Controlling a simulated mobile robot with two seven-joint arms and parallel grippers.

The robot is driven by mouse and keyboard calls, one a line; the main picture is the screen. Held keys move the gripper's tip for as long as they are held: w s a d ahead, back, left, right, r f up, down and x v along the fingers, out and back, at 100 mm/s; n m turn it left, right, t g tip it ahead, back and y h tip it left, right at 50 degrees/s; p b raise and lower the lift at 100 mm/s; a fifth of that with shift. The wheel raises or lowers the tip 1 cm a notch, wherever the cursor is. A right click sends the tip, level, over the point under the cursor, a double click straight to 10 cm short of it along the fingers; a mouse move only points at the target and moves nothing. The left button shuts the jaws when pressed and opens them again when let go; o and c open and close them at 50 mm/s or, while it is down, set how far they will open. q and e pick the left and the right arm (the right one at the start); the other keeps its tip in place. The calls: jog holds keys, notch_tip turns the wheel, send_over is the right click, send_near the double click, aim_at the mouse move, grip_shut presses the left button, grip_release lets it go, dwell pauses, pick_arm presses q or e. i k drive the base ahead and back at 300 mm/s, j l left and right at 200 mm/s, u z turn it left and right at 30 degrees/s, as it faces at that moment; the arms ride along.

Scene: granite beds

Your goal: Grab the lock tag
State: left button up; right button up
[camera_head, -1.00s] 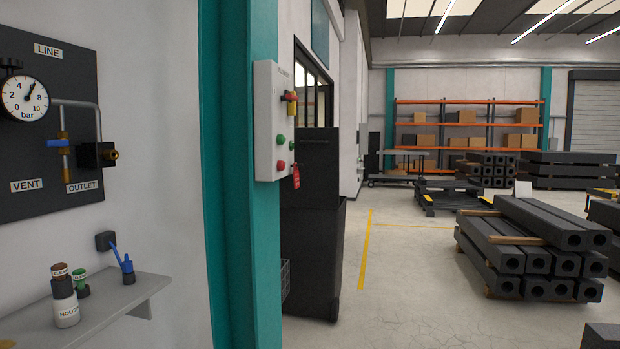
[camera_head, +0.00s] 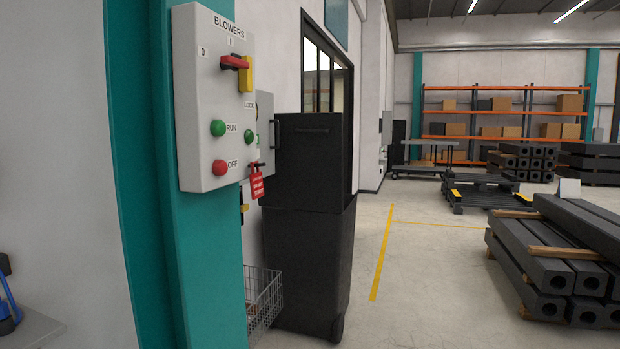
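The red lock tag (camera_head: 257,186) hangs beside the lower right edge of the grey blowers control box (camera_head: 213,170), at a small dark peg or hook. It has pale lettering too small to read. The box is fixed to a teal column and carries a red and yellow rotary handle (camera_head: 238,67), a green RUN button (camera_head: 218,128) and a red OFF button (camera_head: 219,168). Neither of my grippers is in view.
A tall black cabinet (camera_head: 308,220) on wheels stands right of the tag. A wire basket (camera_head: 264,297) is low by the column. A shelf edge (camera_head: 32,331) is at lower left. Stacked dark beams (camera_head: 570,258) lie at right; the floor between (camera_head: 410,270) is clear.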

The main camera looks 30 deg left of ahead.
aim_at(257, 183)
jog(key=i+u, duration=0.2)
jog(key=i, duration=0.3)
jog(key=i+l+u, duration=0.2)
jog(key=i, duration=0.25)
jog(key=i+l+u, duration=0.2)
jog(key=i, duration=0.3)
